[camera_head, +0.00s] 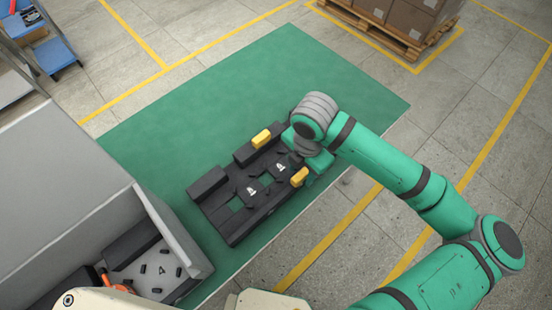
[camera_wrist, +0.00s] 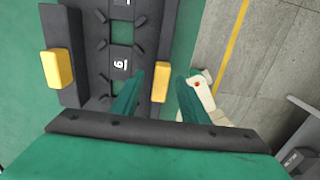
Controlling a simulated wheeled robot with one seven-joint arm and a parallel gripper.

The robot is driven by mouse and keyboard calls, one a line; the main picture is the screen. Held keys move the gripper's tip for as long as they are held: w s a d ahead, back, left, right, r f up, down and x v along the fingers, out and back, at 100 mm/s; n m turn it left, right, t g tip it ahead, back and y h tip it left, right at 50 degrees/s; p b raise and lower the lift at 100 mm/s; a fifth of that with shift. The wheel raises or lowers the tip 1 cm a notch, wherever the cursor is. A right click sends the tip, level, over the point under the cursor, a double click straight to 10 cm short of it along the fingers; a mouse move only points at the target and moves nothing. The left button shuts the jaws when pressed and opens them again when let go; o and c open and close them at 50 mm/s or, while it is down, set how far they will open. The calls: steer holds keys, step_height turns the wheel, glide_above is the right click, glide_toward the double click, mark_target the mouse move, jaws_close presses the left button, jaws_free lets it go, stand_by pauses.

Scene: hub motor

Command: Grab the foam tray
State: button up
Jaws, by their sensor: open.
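The black foam tray (camera_head: 227,222) lies flat on the green mat, with green showing through its cut-outs. Two yellow grips stand on its right part: a far one (camera_head: 261,138) and a near one (camera_head: 299,177). My gripper (camera_head: 306,172) is over the tray's right end, close to the near yellow grip. In the wrist view the open gripper (camera_wrist: 160,86) has its two green fingers spread, with the near yellow grip (camera_wrist: 160,80) showing between them. The far yellow grip (camera_wrist: 58,69) is left of the fingers. Contact cannot be told.
A large grey bin (camera_head: 170,232) stands at the left; dark foam pieces and a pale panel lie inside. The green mat (camera_head: 240,80) is clear behind the tray. A pallet of cardboard boxes (camera_head: 404,15) is at the back right. Blue steps (camera_head: 55,55) stand at the back left.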

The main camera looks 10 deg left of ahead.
steer(key=shift+s+a+f, duration=0.1)
steer(key=shift+f, duration=1.2)
steer(key=shift+s+f, duration=0.1)
steer(key=shift+f, duration=1.2)
jaws_close()
